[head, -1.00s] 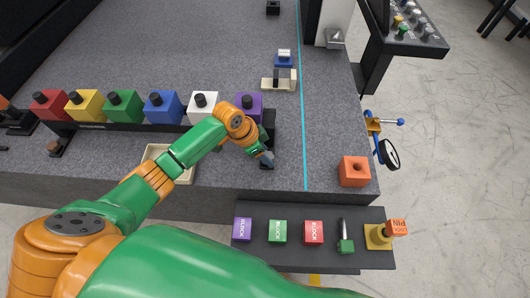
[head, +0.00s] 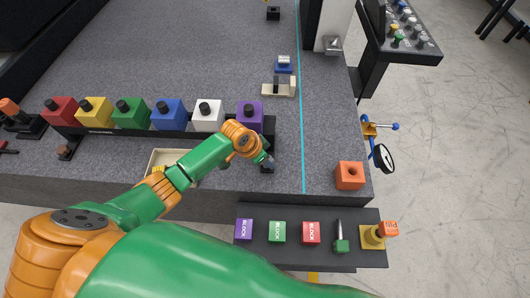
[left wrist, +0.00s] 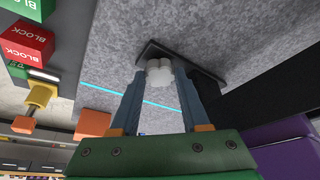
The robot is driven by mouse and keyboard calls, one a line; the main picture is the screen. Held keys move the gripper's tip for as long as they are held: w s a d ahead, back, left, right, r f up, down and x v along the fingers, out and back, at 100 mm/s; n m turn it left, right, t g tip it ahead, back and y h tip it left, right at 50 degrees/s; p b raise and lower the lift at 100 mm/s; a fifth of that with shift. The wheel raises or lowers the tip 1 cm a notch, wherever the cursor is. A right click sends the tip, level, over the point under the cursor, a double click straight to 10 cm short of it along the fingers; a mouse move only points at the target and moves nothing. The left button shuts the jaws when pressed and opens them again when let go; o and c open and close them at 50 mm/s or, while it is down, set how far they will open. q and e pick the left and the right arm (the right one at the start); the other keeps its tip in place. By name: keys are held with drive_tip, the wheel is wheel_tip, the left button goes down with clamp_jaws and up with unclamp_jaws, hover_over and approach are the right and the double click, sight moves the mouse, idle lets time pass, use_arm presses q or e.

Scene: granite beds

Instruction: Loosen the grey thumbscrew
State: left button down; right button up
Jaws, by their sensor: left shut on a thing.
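The grey thumbscrew (left wrist: 159,72) shows as a pale, lobed knob between the fingertips in the left wrist view. It sits at the end of a dark bracket (left wrist: 190,66) on the granite. My left gripper (left wrist: 160,78) is shut on the thumbscrew, with one finger on each side. In the head view my left gripper (head: 268,162) points down at the right end of the black rail (head: 135,129). There the fingers hide the thumbscrew. My right gripper is not in view.
Several coloured blocks with black knobs stand along the rail, the purple one (head: 250,113) nearest my gripper. A cream tray (head: 152,165) lies under my forearm. An orange block (head: 349,175) sits near the front right corner. A dark shelf (head: 300,257) holds small labelled blocks.

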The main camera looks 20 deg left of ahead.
use_arm(q)
drive_tip(key=n+p, duration=0.2)
drive_tip(key=n+y+p, duration=0.1)
drive_tip(key=shift+d+r+t, duration=0.2)
drive_tip(key=shift+r+t, duration=0.05)
drive_tip(key=shift+t, duration=0.05)
drive_tip(key=shift+f+n+y+p, duration=0.2)
drive_tip(key=shift+n+y+p, duration=0.45)
drive_tip(key=shift+n, duration=0.95)
drive_tip(key=c, duration=0.7)
unclamp_jaws()
drive_tip(key=p+v, duration=0.3)
drive_tip(key=v, duration=0.4)
drive_tip(key=shift+s+d, duration=0.1)
drive_tip(key=shift+s, duration=0.05)
